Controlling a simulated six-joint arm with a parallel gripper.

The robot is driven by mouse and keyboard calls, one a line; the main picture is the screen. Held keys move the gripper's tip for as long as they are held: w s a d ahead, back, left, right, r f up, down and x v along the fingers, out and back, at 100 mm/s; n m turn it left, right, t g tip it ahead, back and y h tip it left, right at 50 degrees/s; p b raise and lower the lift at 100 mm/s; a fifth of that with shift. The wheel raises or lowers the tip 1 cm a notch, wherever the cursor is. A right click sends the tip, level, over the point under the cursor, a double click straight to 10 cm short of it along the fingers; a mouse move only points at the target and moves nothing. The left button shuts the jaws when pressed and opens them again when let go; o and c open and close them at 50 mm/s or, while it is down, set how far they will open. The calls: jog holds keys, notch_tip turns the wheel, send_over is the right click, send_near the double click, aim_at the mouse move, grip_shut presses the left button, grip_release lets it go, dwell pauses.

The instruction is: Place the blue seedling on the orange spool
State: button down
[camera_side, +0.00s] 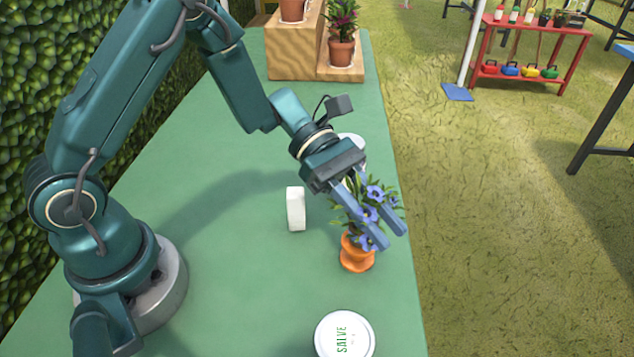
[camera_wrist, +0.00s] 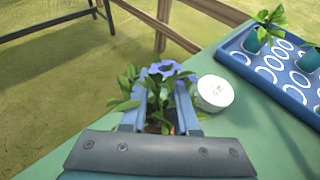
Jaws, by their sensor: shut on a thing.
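The blue seedling (camera_side: 371,196), a leafy plant with blue-violet flowers, stands upright between the fingers of my gripper (camera_side: 386,236). In the wrist view the seedling (camera_wrist: 166,69) shows between both fingers of my gripper (camera_wrist: 167,92), which is shut on it. The orange spool (camera_side: 357,262) stands on the green table near its right edge, directly below the seedling. The seedling's lower part is partly hidden by leaves and a finger, and I cannot tell whether it touches the spool.
A white round SALVE tin (camera_side: 345,336) is in front; it also shows in the wrist view (camera_wrist: 214,91). A white upright object (camera_side: 296,208) stands left of the seedling. Wooden steps (camera_side: 293,56) with potted plants are at the back. A blue tray (camera_wrist: 268,78) with seedlings shows in the wrist view.

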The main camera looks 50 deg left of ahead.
jog(key=c, duration=0.7)
grip_release()
jog(key=shift+f, duration=0.1)
jog(key=shift+o, duration=0.2)
jog(key=shift+a+r, duration=0.2)
jog(key=shift+a, duration=0.05)
jog(key=v, duration=1.1)
jog(key=s+a+r+m+t+y, duration=0.1)
jog(key=s+a+m+t+y, duration=0.1)
jog(key=s+m+y, duration=0.4)
jog(key=s+a+r+m+t+y, duration=0.2)
jog(key=s+m+y, duration=0.4)
jog(key=m, duration=0.6)
jog(key=shift+s+a+t+y, duration=0.45)
jog(key=shift+t+y, duration=0.25)
jog(key=shift+t, duration=0.1)
